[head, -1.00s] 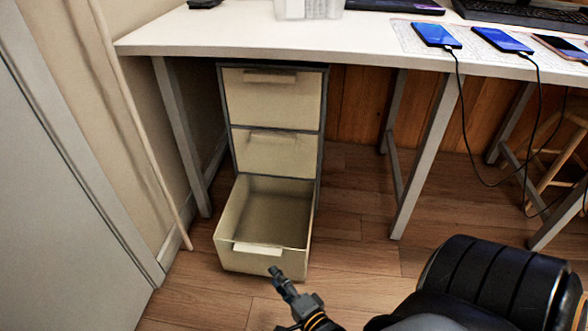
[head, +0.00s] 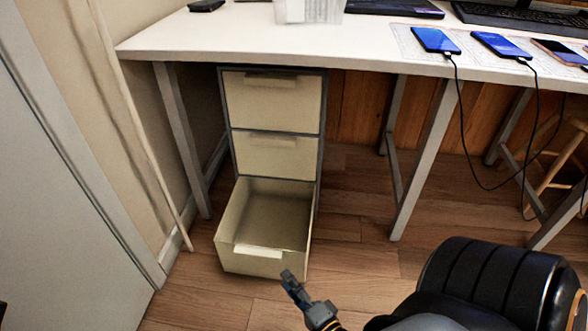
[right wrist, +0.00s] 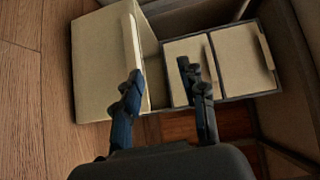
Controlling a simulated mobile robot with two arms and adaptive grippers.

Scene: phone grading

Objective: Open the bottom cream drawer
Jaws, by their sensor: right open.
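The bottom cream drawer (head: 266,261) is pulled well out of the cabinet under the table in the head view, and its inside looks empty. Its pale handle (head: 258,251) is on the front face. The two drawers above it (head: 277,154) are shut. My right gripper (head: 288,274) is just in front of the drawer's lower right corner, apart from the handle. In the right wrist view the right gripper (right wrist: 160,72) is open and empty between its fingers, with the bottom drawer (right wrist: 110,60) behind its left finger. My left gripper is not in view.
The white table (head: 230,35) stands over the cabinet, with legs on both sides. Phones (head: 436,40) with hanging cables lie on it at the right. A wooden stool (head: 555,165) stands under the table at the right.

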